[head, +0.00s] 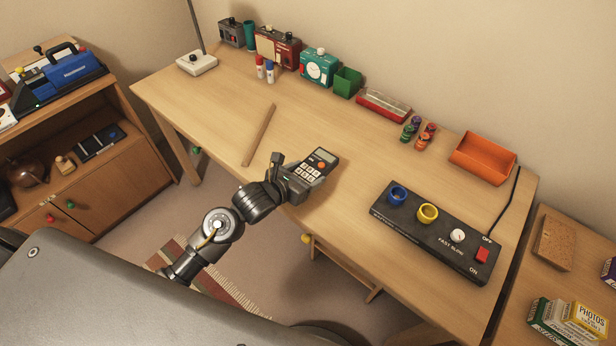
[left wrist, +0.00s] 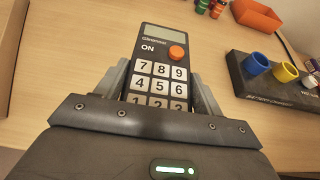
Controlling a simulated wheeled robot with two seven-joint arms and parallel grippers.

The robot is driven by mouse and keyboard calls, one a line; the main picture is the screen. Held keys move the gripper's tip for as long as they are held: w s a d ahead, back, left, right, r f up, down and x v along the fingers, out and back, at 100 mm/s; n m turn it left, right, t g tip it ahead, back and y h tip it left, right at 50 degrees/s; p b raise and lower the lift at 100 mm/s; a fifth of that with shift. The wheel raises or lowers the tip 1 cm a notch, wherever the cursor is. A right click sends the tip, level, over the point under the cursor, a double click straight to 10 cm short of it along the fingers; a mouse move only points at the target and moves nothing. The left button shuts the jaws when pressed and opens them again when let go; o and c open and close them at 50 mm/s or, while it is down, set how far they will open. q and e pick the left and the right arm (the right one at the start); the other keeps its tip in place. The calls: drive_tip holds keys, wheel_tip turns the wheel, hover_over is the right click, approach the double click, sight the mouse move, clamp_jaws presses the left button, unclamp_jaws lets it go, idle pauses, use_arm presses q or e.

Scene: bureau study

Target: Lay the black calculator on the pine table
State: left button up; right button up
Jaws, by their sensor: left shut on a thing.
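The black calculator (head: 318,162) has white keys, an orange button and a grey display. My left gripper (head: 297,178) is shut on it, with the fingers along its two sides. In the left wrist view the calculator (left wrist: 160,65) points away from my left gripper (left wrist: 160,90), its lower keys hidden by the gripper body. The calculator is over the front edge area of the pine table (head: 220,110); I cannot tell whether it touches the top. My right gripper is not in view.
A wooden rod (head: 259,135) lies left of the calculator. A black control panel (head: 436,231) with blue and yellow rings lies to the right. An orange bin (head: 483,158), a green box (head: 347,82) and several small items line the back. The table's middle is clear.

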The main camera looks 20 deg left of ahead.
use_arm(q)
drive_tip(key=shift+w+f, duration=0.7)
drive_tip(key=shift+f, duration=0.05)
drive_tip(key=shift+w+f+p, duration=0.15)
drive_tip(key=shift+f+p, duration=0.25)
drive_tip(key=shift+f, duration=1.35)
drive_tip(key=shift+f, duration=0.2)
drive_tip(key=o, duration=1.1)
drive_tip(key=shift+r, duration=0.15)
